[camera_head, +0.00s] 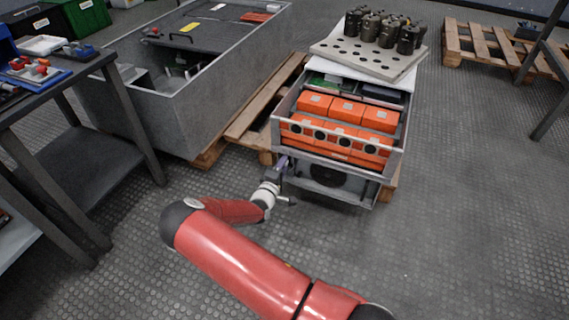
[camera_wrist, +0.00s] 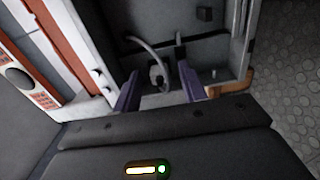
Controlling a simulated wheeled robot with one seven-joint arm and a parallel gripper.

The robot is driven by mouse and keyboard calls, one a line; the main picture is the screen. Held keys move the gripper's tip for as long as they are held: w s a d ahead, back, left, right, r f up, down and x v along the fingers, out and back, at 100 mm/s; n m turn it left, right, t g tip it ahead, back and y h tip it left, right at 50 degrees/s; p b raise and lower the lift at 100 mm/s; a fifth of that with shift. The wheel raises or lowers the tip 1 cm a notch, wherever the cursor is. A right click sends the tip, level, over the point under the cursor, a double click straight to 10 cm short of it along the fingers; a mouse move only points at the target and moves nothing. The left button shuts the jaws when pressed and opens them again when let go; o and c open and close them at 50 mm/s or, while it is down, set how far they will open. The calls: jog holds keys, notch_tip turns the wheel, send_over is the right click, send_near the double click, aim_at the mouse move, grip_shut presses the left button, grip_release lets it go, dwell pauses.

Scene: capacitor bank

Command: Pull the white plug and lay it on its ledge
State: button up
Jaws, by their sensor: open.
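My gripper (camera_head: 282,168) is at the left side of the open cabinet (camera_head: 392,165), low near its front corner. In the wrist view its two purple fingers (camera_wrist: 159,90) are apart, with nothing clasped between them. Beyond the fingertips a pale curved cable (camera_wrist: 147,47) runs down to a small dark and grey piece (camera_wrist: 157,76). I cannot tell for certain whether this piece is the white plug. A tan strip (camera_wrist: 231,87) lies right of the fingers; I cannot tell whether it is the ledge. In the head view my arm and gripper hide the plug area.
Orange capacitor blocks (camera_head: 345,112) fill the cabinet's upper part. A perforated board (camera_head: 375,61) with several dark cylinders stands behind. A grey open bin (camera_head: 190,85) on a wooden pallet (camera_head: 253,115) is close on the left. The floor right of the cabinet is clear.

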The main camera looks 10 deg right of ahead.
dwell(0.3)
grip_shut()
jog(key=shift+s+a, duration=0.15)
jog(key=shift+p+v, duration=1.3)
jog(key=shift+v, duration=1.55)
